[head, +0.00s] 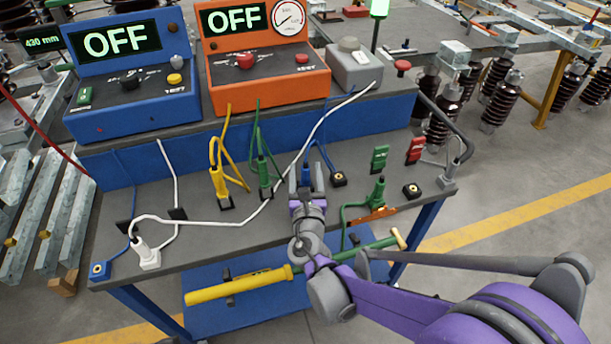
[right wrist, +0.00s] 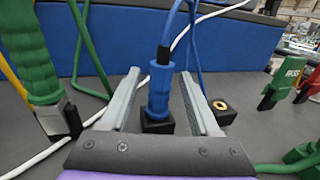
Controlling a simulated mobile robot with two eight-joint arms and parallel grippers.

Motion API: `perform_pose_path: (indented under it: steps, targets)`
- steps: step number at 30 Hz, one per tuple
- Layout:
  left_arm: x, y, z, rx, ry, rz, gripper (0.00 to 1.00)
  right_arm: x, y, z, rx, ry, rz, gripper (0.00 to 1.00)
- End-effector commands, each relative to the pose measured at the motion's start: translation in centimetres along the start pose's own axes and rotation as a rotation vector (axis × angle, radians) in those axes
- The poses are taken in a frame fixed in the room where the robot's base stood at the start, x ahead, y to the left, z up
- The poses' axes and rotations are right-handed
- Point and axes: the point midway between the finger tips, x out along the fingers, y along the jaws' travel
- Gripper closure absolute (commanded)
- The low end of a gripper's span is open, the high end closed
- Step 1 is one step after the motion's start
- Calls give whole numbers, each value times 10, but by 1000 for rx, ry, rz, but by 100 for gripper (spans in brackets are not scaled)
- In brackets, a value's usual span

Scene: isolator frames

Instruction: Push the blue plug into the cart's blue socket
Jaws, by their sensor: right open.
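The blue plug (right wrist: 160,90) stands upright in a black block (right wrist: 157,124) on the cart top, its blue cable rising from its top. My right gripper (right wrist: 159,76) is open, with one finger on each side of the plug; small gaps show between plug and fingers. In the head view the plug (head: 306,174) is partly hidden by my right gripper (head: 306,178). A blue socket (head: 100,269) with a brass ring sits at the front left corner of the cart top (head: 200,237). My left gripper is not in view.
A yellow plug (head: 220,184) and a green plug (head: 264,175) stand left of my gripper; another green plug (head: 377,192) stands to the right. Black brass-ringed sockets (head: 338,179) are nearby. A white cable (head: 305,150) crosses the cart top to a white plug (head: 146,252).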

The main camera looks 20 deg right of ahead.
Motion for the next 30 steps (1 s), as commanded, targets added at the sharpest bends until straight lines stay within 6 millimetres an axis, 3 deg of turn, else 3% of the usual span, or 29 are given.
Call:
perform_pose_path:
  steps: [4,12,22,30]
  targets:
    - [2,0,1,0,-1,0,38,16,0,-1,0,1,0,37]
    - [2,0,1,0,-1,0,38,18,1,0,0,1,1,39]
    - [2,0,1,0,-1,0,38,18,1,-1,1,1,1,98]
    - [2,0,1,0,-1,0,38,18,0,0,1,1,1,100]
